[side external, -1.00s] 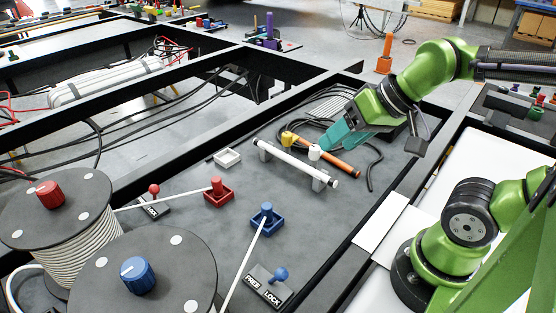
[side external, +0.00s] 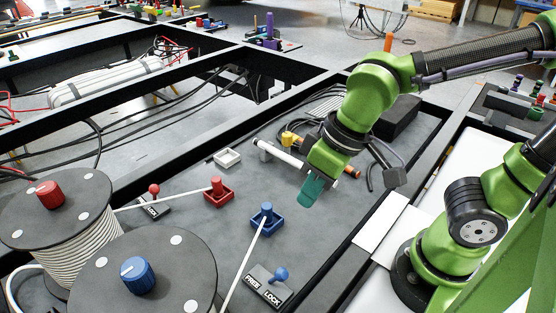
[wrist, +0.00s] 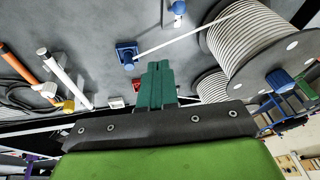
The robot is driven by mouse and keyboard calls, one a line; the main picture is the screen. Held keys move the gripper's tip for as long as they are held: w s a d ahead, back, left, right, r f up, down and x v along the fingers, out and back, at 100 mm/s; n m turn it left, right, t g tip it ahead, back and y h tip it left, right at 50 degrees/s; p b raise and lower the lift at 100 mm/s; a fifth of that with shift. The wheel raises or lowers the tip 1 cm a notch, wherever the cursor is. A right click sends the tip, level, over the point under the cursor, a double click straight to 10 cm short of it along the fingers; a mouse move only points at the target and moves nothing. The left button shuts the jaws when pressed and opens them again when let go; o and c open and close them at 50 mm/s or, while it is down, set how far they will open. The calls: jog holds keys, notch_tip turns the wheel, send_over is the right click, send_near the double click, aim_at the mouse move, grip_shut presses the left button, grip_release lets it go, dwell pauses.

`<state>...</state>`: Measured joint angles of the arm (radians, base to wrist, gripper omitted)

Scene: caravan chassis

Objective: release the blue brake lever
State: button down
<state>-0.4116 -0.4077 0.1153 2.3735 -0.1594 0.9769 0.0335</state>
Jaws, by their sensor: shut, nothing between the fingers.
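The blue brake lever (side external: 281,274) stands on a dark base plate (side external: 258,292) marked FREE and LOCK, at the bottom middle of the side external view. Its round blue knob is at the LOCK end of the plate. In the wrist view the blue lever (wrist: 179,8) shows at the top edge, partly cut off. My gripper (side external: 309,194) has teal fingers pointing down and is shut with nothing in it. It is above the grey deck, well behind the lever and apart from it. The closed fingers also show in the wrist view (wrist: 157,70).
A blue block with a peg (side external: 264,219) holds a white rope running to the spool with the blue knob (side external: 138,275). A red peg block (side external: 218,192) and red lever (side external: 153,189) are to the left. A white bar (side external: 280,154) lies behind my gripper.

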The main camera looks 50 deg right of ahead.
aim_at(276, 277)
jog(key=s+a+f+n+h, duration=0.2)
jog(key=s+a+n, duration=0.1)
jog(key=a, duration=0.4)
jog(key=s+a+f+n+h, duration=0.3)
jog(key=s+a+n, duration=0.1)
jog(key=a, duration=0.3)
jog(key=shift+s+a, duration=0.4)
jog(key=shift+s, duration=0.2)
jog(key=x, duration=1)
jog(key=shift+d, duration=0.15)
jog(key=shift+w+d, duration=1.35)
jog(key=shift+w, duration=0.1)
